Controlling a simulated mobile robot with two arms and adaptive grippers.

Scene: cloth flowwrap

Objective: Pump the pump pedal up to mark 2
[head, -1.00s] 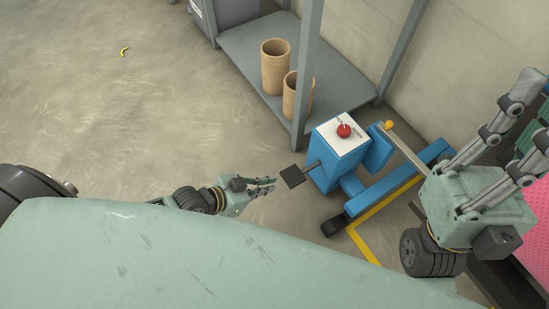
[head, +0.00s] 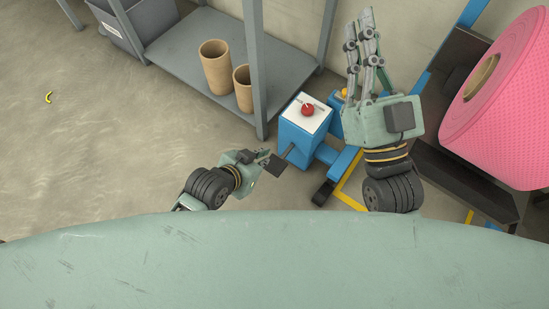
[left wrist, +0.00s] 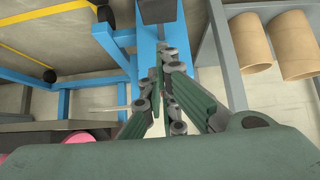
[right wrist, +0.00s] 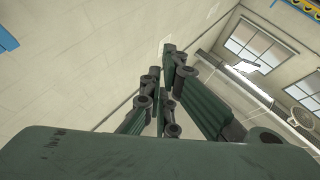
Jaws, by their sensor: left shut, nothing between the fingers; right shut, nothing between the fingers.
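The pump pedal is a dark square pad (head: 275,166) on a short arm at the front left of the blue pump unit (head: 308,135). The unit has a white top with a red knob (head: 308,110); I cannot read any marks on it. My left gripper (head: 266,154) is shut and empty, its tips right beside the pedal or overlapping it in the head view; I cannot tell whether they touch. In the left wrist view its fingers (left wrist: 161,50) point towards a dark pad (left wrist: 157,11), probably the pedal. My right gripper (head: 362,25) is shut and empty, raised right of the unit.
A grey shelf (head: 180,50) with two cardboard tubes (head: 215,68) stands behind the pump's left side. A large pink roll (head: 505,105) is at the right. A small yellow item (head: 48,97) lies on the open floor at left.

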